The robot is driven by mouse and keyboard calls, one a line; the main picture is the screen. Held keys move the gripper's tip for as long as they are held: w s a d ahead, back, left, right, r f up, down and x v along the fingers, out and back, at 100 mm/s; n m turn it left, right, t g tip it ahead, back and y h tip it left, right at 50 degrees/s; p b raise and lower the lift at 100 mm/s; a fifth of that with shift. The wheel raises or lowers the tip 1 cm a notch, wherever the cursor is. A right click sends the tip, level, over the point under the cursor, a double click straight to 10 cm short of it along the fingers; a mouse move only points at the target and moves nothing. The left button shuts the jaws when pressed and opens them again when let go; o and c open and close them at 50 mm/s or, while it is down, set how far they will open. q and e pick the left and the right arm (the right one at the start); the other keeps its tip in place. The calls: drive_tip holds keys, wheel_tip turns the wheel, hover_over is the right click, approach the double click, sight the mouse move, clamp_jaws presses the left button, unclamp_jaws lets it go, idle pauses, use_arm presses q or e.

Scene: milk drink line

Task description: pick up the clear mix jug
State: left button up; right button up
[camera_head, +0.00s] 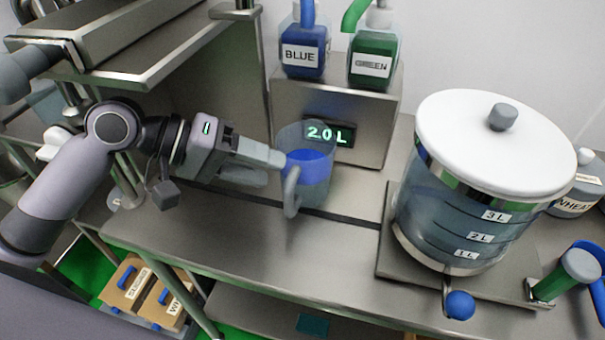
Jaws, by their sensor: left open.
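The clear mix jug (318,190) stands upright on the steel counter in front of the dispenser, with blue liquid (308,168) inside. Its pale handle (291,192) faces the front left, towards me. My left gripper (272,168) comes in level from the left. Its jaws are open, with the fingertips close to the jug's left side near the handle. I cannot tell whether a finger touches the jug. My right gripper is not in view.
Behind the jug is the steel dispenser (290,105) with BLUE (302,57) and GREEN (372,68) bottles; its display (328,133) reads 2.0 L. A large lidded tank (465,215) with a blue-knobbed tap stands at right. A steel shelf (150,50) overhangs upper left. The front counter (250,240) is clear.

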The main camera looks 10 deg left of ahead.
sight(301, 178)
use_arm(q)
drive_tip(key=x, duration=0.4)
drive_tip(key=shift+w+f, duration=0.25)
clamp_jaws()
idle(1.1)
